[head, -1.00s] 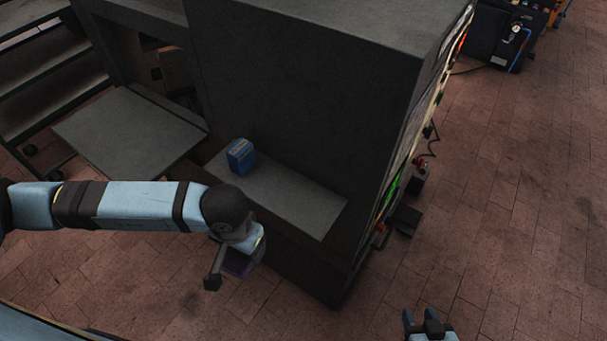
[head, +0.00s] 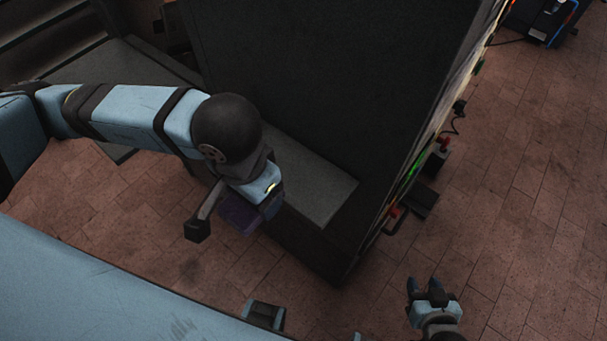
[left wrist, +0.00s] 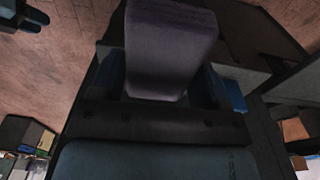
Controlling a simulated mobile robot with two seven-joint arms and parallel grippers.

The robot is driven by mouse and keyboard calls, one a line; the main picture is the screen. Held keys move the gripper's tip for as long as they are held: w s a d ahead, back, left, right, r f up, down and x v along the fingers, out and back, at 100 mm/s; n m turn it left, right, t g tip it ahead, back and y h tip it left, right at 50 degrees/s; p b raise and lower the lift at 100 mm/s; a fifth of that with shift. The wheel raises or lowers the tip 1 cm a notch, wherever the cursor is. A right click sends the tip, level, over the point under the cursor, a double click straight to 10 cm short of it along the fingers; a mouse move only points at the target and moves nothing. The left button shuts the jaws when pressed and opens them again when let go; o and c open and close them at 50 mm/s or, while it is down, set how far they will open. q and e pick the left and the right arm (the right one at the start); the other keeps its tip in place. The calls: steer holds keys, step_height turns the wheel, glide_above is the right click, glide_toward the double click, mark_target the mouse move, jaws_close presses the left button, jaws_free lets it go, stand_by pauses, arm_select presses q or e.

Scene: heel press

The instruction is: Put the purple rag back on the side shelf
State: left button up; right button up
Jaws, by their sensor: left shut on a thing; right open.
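The purple rag (left wrist: 170,45) is a dark folded cloth between the fingers of my left gripper (left wrist: 172,85) in the left wrist view. In the head view the rag (head: 238,215) shows below my left gripper (head: 255,205), close in front of the side shelf. The side shelf (head: 318,185) is a grey ledge on the dark machine; my left arm covers its left part. My right gripper (head: 425,290) is open and empty, over the floor at the lower right.
The tall dark machine (head: 290,70) rises behind the shelf. Red and green controls (head: 412,170) line its right side. A grey table surface (head: 105,70) stands at the upper left.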

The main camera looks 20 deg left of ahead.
arm_select(q)
steer(key=b, duration=0.2)
steer(key=w+b, duration=0.1)
steer(key=b, duration=0.1)
steer(key=shift+d+f+b, duration=0.2)
steer(key=shift+f+b, duration=0.1)
steer(key=shift+f, duration=0.1)
arm_select(e)
step_height(320, 180, down, 5)
arm_select(q)
steer(key=shift+w+d+r+p, duration=0.3)
steer(key=shift+w+r+p, duration=0.35)
steer(key=shift+w+p, duration=0.2)
steer(key=p, duration=0.2)
glide_toward(304, 173)
steer(key=shift+s+f+p, duration=0.15)
steer(key=shift+f+p, duration=0.25)
steer(key=shift+f, duration=1.15)
step_height(304, 173, down, 3)
steer(key=shift+r+p, duration=0.15)
steer(key=shift+p, duration=0.35)
steer(key=shift+d, duration=0.1)
steer(key=shift+f, duration=0.35)
arm_select(e)
step_height(304, 173, up, 5)
steer(key=shift+s+r, duration=0.1)
arm_select(q)
steer(key=shift+w, duration=0.2)
